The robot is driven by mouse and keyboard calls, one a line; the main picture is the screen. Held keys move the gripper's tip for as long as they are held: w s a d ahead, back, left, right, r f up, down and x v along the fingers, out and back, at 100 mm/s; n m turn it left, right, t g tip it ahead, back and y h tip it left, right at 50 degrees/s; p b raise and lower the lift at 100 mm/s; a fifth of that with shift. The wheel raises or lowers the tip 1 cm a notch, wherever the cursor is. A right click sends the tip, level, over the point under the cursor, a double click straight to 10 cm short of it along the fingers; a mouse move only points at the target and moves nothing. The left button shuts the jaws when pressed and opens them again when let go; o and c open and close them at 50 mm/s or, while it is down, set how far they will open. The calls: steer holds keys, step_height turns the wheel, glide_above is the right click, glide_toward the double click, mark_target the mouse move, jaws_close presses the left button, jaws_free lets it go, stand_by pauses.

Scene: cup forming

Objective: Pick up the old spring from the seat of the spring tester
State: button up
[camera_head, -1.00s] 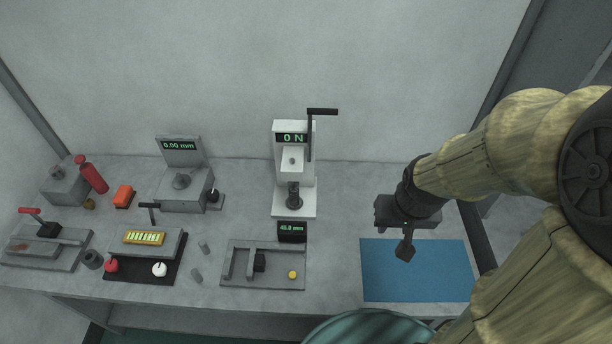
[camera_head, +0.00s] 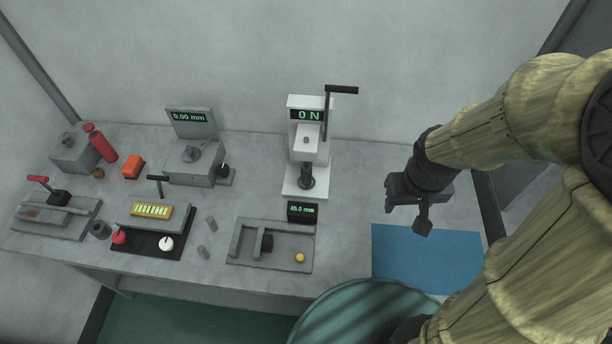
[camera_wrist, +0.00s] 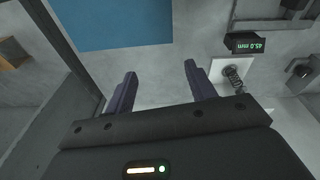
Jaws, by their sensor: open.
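The spring tester (camera_head: 305,140) is a white stand at the back of the bench, with a display reading 0 N and a dark lever at its upper right. The old spring (camera_head: 307,176) is a dark coil standing upright on its seat. The spring also shows in the wrist view (camera_wrist: 234,76), right of my fingers, on the white base (camera_wrist: 222,70). My gripper (camera_head: 423,222) hangs to the right of the tester, above the bench near the blue mat. In the wrist view my gripper (camera_wrist: 160,80) has its two fingers wide apart with nothing between them.
A blue mat (camera_head: 425,258) lies at the bench's right. A measuring fixture (camera_head: 270,246) with a display reading 45.0 mm stands in front of the tester. A dial device (camera_head: 192,160), red bottle (camera_head: 101,143) and press block (camera_head: 150,217) are at the left. Bench between tester and gripper is clear.

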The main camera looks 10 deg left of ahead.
steer(key=s+a+f+n+g+h+b, duration=0.1)
steer(key=a+f+n+h+b, duration=0.25)
steer(key=f+n, duration=0.45)
steer(key=n+t+y+b, duration=0.1)
steer(key=n+t+b, duration=0.6)
steer(key=n+t, duration=1.15)
glide_toward(307, 175)
steer(key=s+a+r+n+g, duration=0.2)
steer(key=s+r+n+g, duration=0.25)
steer(key=r+g, duration=0.2)
steer(key=shift+w+d+r+t, duration=0.1)
steer(key=shift+d+r+t, duration=0.15)
steer(key=shift+r+t, duration=0.05)
steer(key=shift+w, duration=0.1)
steer(key=x, duration=1.2)
steer(key=shift+f+p, duration=0.2)
steer(key=shift+p, duration=0.1)
